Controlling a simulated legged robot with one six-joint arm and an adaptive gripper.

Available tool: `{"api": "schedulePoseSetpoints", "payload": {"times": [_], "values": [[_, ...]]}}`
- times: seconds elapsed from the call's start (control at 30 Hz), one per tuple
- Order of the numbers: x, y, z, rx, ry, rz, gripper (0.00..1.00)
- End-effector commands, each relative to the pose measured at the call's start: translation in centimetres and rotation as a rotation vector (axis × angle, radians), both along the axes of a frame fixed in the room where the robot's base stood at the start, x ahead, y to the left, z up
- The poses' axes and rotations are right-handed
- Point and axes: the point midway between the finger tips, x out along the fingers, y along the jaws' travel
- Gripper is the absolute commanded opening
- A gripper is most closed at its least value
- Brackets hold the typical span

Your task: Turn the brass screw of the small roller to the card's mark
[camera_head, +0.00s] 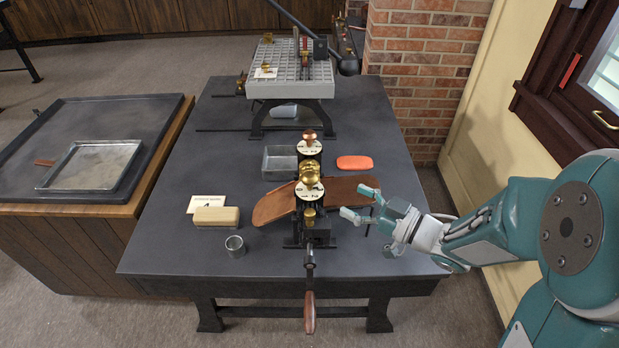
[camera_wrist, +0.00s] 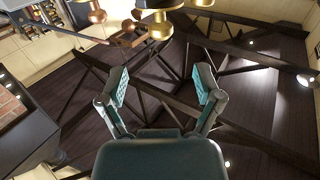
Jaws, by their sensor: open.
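The small roller (camera_head: 318,232) stands near the front of the dark table, with brass knobs along its top and white dials beneath two of them. A large brass screw (camera_head: 309,174) is in the middle, and a copper-coloured knob (camera_head: 310,135) is behind it. A brown strap-like piece (camera_head: 275,205) passes through the roller. The white card (camera_head: 203,203) lies to the left with a dark mark, too small to read surely. My gripper (camera_head: 358,203) is open and empty, just right of the roller. In the wrist view, brass knobs (camera_wrist: 160,28) show beyond its spread fingers (camera_wrist: 160,85).
A tan block (camera_head: 216,217) lies by the card, with a metal cup (camera_head: 235,246) in front. A grey tray (camera_head: 279,164) and orange bar (camera_head: 354,162) lie behind the roller. A crank handle (camera_head: 309,310) overhangs the front edge. A grey-topped stand (camera_head: 290,80) is at the back.

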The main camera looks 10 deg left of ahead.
Motion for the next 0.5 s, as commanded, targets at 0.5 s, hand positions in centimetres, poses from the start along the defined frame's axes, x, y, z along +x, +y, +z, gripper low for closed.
{"api": "schedulePoseSetpoints", "payload": {"times": [0.5], "values": [[2.8,7.9,0.0,-0.001,-0.003,0.006,0.83]]}}
